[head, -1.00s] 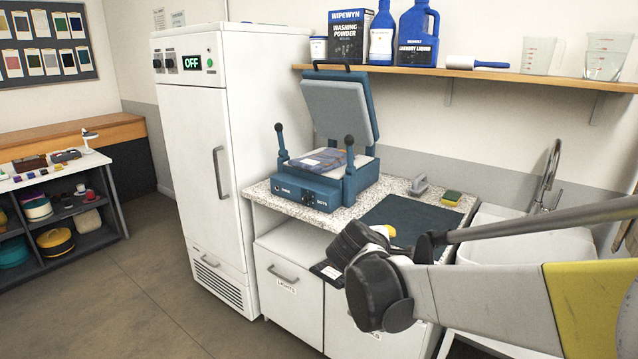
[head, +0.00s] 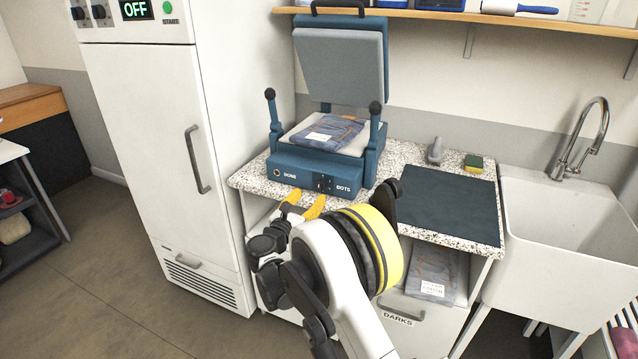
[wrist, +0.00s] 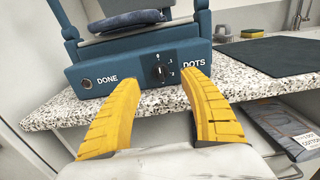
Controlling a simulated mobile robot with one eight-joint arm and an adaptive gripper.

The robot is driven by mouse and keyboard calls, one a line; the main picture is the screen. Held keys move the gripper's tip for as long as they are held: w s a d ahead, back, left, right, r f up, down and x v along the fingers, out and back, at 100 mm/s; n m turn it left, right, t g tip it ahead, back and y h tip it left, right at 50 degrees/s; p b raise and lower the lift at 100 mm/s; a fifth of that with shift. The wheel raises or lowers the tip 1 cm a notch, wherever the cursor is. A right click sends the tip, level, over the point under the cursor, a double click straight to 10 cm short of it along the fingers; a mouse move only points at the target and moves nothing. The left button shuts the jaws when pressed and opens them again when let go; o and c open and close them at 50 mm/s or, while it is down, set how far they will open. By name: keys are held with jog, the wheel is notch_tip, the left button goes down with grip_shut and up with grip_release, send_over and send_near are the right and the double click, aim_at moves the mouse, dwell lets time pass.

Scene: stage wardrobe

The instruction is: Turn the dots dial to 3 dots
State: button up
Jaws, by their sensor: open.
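The dots dial (wrist: 159,71) is a small dark knob on the front of the blue heat press (head: 308,172), beside the word DOTS. A few small marks stand around it in the wrist view, too small to read, so its setting cannot be told. The dial also shows in the head view (head: 324,183). My gripper (head: 302,207) has yellow fingers and is open and empty. It is in front of and below the press front. In the wrist view my gripper (wrist: 158,95) has a finger on each side of the dial, short of it and apart from it.
The press lid (head: 340,62) is raised, and a folded blue garment (head: 326,132) with a label lies on the lower plate. A DONE button (wrist: 87,84) is left of the dial. The speckled counter edge (wrist: 60,112) runs below. A dark mat (head: 450,205) and sink (head: 565,235) are right.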

aim_at(319, 186)
jog(key=b+x, duration=0.2)
jog(key=x, duration=0.5)
jog(key=shift+w+d+f, duration=0.1)
jog(key=shift+w+f, duration=0.1)
jog(key=shift+w, duration=0.05)
jog(key=shift+w+d+r, duration=0.1)
jog(key=shift+w+d, duration=0.05)
jog(key=shift+w, duration=0.25)
grip_shut()
